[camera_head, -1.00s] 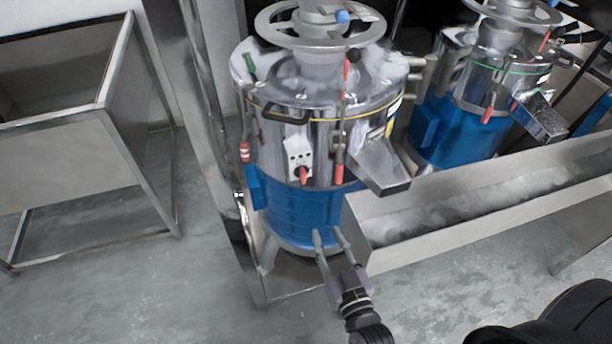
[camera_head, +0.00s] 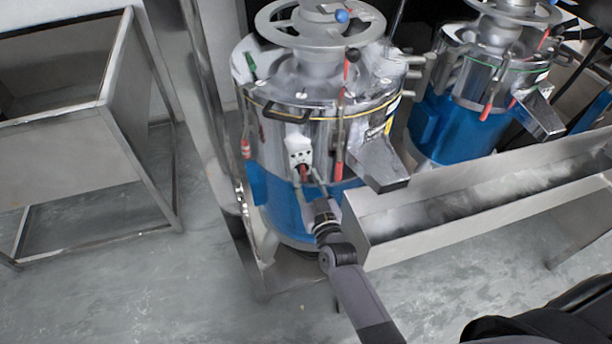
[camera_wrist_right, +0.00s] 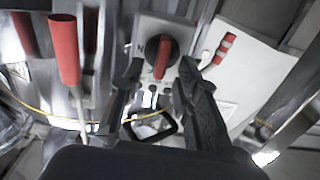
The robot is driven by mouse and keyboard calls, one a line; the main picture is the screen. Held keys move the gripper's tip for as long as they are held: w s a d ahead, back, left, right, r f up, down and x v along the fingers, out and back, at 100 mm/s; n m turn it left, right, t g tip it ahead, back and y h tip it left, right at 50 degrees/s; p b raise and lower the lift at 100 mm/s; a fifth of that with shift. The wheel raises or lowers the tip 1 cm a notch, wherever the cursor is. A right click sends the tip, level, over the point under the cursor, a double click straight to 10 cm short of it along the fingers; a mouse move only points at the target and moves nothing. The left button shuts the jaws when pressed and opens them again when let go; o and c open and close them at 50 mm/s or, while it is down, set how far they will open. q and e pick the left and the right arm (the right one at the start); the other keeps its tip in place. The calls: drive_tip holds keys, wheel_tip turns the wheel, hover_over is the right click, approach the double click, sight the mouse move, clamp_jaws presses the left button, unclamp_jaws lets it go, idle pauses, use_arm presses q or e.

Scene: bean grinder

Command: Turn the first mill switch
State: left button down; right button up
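The first mill (camera_head: 285,215) stands in the middle of the head view, a steel drum over a blue base. Its switch (camera_head: 303,172) is a red lever on a white panel (camera_head: 298,148) on the front. In the right wrist view the red switch lever (camera_wrist_right: 162,58) sits on a black round knob. My right gripper (camera_head: 310,180) is at the panel. In the right wrist view its two dark fingers (camera_wrist_right: 160,78) are apart, one on each side of the lever; I cannot tell if they touch it. My left gripper is not in view.
A second mill (camera_head: 455,130) stands behind to the right. A long steel trough (camera_head: 400,235) runs right from the first mill, under its spout (camera_head: 375,165). Red-handled levers (camera_head: 339,150) hang near the switch. A steel-framed bin (camera_head: 60,150) stands left. Floor in front is open.

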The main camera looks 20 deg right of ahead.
drive_tip(key=shift+w, duration=0.45)
clamp_jaws()
idle(0.3)
